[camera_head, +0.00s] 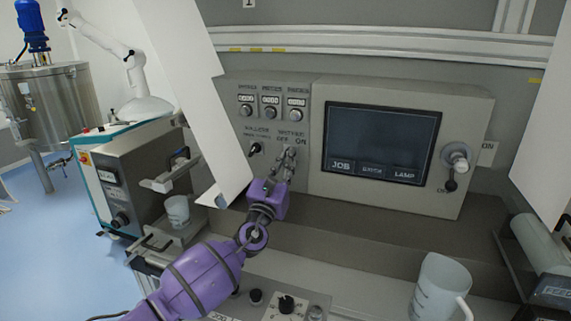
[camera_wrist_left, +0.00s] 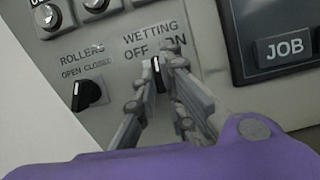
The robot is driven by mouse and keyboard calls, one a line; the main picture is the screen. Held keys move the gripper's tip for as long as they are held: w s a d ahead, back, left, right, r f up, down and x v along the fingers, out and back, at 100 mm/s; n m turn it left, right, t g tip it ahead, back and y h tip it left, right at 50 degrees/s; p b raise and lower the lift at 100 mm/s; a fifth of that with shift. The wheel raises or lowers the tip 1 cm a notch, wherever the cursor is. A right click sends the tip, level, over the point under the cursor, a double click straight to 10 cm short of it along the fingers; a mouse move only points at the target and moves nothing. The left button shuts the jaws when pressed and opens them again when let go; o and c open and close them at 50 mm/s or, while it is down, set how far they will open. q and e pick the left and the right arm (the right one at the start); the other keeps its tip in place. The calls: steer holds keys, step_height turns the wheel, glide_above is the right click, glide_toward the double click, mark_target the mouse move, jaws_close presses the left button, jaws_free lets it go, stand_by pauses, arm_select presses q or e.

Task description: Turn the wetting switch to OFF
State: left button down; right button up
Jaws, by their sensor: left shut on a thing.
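The wetting switch (camera_wrist_left: 157,76) is a small black knob with a white line, on the grey panel under the labels WETTING, OFF and ON. In the left wrist view its white line points up, roughly between OFF and ON; I cannot tell the exact setting. My left gripper (camera_wrist_left: 158,82) is shut on this knob, with one finger on each side of it. In the head view my purple left arm reaches up to the panel and the left gripper (camera_head: 288,155) covers the knob. My right gripper is not in view.
The black rollers switch (camera_wrist_left: 88,94) is just left of the wetting switch. A dark screen (camera_head: 380,146) is to the right, with a lever (camera_head: 452,170) beyond it. Several round dials are above. A jug (camera_head: 438,290) stands at the lower right. A white panel (camera_head: 190,90) hangs left of the controls.

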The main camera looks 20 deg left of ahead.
arm_select(q)
steer(key=shift+d+n+g+y, duration=0.1)
steer(key=shift+n+g+y, duration=0.1)
steer(key=shift+n+y, duration=1.05)
steer(key=shift+d+n+g+y, duration=0.15)
steer(key=shift+n+y, duration=0.25)
steer(key=shift+n, duration=1.7)
steer(key=shift+n+g+y, duration=0.25)
steer(key=shift+n+y, duration=0.6)
steer(key=shift+n, duration=0.8)
steer(key=c, duration=1.8)
jaws_free()
steer(key=shift+c, duration=0.2)
steer(key=v, duration=1.2)
